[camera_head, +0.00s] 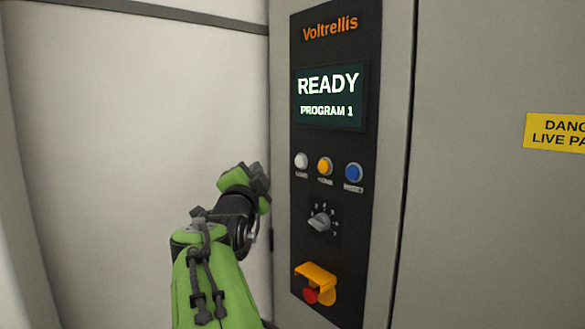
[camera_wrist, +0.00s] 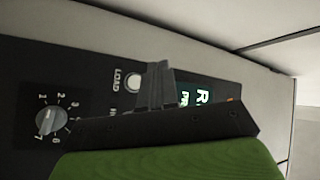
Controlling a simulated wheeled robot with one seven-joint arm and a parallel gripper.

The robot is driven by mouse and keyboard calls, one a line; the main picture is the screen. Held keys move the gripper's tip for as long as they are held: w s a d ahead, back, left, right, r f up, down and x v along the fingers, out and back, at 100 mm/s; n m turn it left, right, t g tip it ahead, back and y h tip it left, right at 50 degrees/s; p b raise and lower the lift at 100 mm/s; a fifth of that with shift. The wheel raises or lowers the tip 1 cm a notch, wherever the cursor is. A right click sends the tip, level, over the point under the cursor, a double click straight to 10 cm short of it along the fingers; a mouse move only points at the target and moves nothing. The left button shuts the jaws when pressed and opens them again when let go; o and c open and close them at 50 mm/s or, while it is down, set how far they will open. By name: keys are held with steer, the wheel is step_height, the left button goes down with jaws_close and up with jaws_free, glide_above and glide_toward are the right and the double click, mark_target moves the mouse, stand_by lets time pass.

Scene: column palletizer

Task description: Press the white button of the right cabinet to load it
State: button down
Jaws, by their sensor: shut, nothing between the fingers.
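The cabinet's black control panel (camera_head: 335,232) stands right of my arm in the head view. The white button (camera_head: 301,160) is the leftmost of three buttons in a row. In the wrist view the white button (camera_wrist: 134,80) shows beside the word LOAD, just left of my gripper's fingers (camera_wrist: 157,86). My gripper is shut and empty. In the head view my green and black wrist is left of the panel, and its fingertips are hard to make out. I cannot tell whether the fingers touch the panel.
The screen (camera_head: 329,96) reads READY, PROGRAM 1. An orange button (camera_head: 325,166) and a blue button (camera_head: 353,172) sit right of the white one. Below are a rotary knob (camera_head: 319,222) and a red button (camera_head: 310,296) under an orange guard (camera_head: 316,275). A yellow danger label (camera_head: 556,132) is at right.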

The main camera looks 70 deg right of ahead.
mark_target(300, 161)
steer(key=s+d+p, duration=0.3)
steer(key=s+d, duration=0.1)
steer(key=d, duration=0.3)
steer(key=shift+d+p, duration=0.3)
steer(key=shift+d, duration=0.1)
stand_by(1.8)
steer(key=shift+s+d, duration=0.15)
steer(key=shift+d, duration=0.25)
steer(key=shift+s+d, duration=0.2)
steer(key=shift+d, duration=0.15)
stand_by(0.5)
steer(key=shift+a+b, duration=0.15)
steer(key=shift+b, duration=0.15)
steer(key=shift+w+a+b, duration=0.35)
steer(key=shift+a+b, duration=0.1)
steer(key=shift+a, duration=0.15)
